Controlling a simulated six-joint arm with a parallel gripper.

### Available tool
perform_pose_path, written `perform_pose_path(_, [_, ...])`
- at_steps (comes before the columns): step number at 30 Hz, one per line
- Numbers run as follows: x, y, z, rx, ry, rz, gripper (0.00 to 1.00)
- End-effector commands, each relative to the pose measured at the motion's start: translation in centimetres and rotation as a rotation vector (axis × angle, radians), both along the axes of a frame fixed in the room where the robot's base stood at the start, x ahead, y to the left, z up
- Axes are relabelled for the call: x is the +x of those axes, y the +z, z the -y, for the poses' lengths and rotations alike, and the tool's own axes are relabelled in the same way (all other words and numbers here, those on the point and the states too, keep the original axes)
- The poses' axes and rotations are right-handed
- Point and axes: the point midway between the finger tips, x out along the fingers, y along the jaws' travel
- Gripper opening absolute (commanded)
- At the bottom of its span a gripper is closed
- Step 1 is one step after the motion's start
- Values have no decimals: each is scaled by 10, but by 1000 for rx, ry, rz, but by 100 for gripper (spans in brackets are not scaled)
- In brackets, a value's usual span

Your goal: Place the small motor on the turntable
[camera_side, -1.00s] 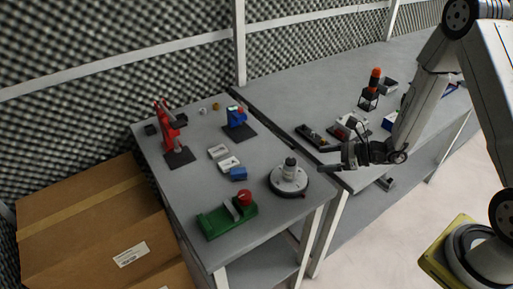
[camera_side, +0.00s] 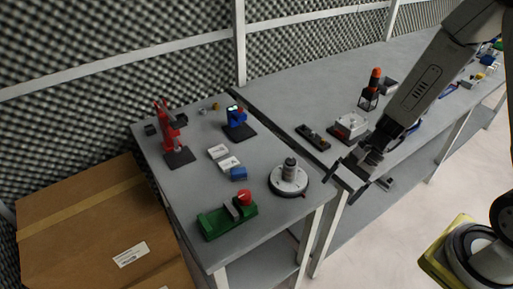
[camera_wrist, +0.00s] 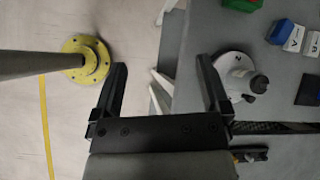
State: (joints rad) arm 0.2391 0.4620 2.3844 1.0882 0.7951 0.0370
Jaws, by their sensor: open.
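The turntable (camera_side: 291,187) is a pale round disc on a dark base, near the right front corner of the left table. A small grey, dark-topped cylinder (camera_side: 290,168), which looks like the small motor, stands upright on the disc. In the wrist view the turntable (camera_wrist: 229,67) lies just right of the right finger, with the dark-topped cylinder (camera_wrist: 258,84) on it. My gripper (camera_side: 345,184) is open and empty, to the right of the turntable and apart from it. In the wrist view my gripper (camera_wrist: 162,75) has its fingers spread over the floor and table edge.
A green vise with a red knob (camera_side: 228,215) stands at the left table's front. Blue (camera_side: 239,174) and white blocks lie behind it. A red stand (camera_side: 170,130) and blue device (camera_side: 237,120) are farther back. A grey box (camera_side: 350,127) sits on the right table.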

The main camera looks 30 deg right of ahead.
Motion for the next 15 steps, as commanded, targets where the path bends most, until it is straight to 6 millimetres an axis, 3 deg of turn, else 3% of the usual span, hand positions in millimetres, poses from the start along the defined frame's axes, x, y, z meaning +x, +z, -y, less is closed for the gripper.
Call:
perform_pose_path(7, [-23, 11, 13, -249, 368, 138, 96])
perform_pose_path(15, [-26, 29, 33, -512, 748, 336, 96])
